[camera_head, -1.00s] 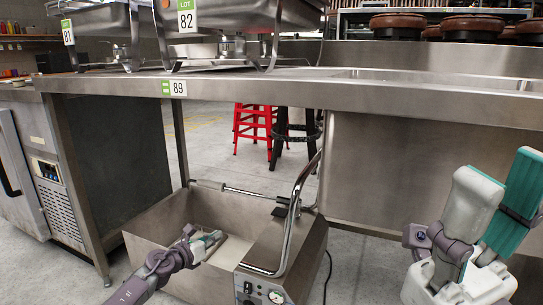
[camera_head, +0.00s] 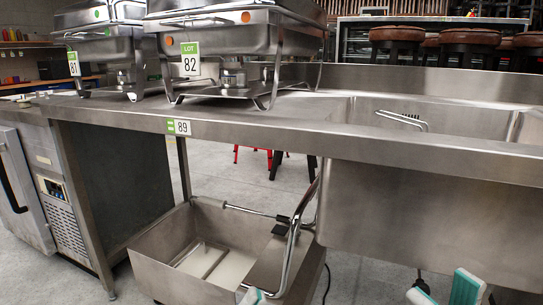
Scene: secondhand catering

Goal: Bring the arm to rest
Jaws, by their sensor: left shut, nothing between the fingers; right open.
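The rest of both arms is out of view.
A steel counter (camera_head: 300,133) spans the view, with chafing dishes (camera_head: 217,40) on it and a sink (camera_head: 440,114) at right. Under it stands an open steel tub machine (camera_head: 165,275) with a curved handle (camera_head: 293,240).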

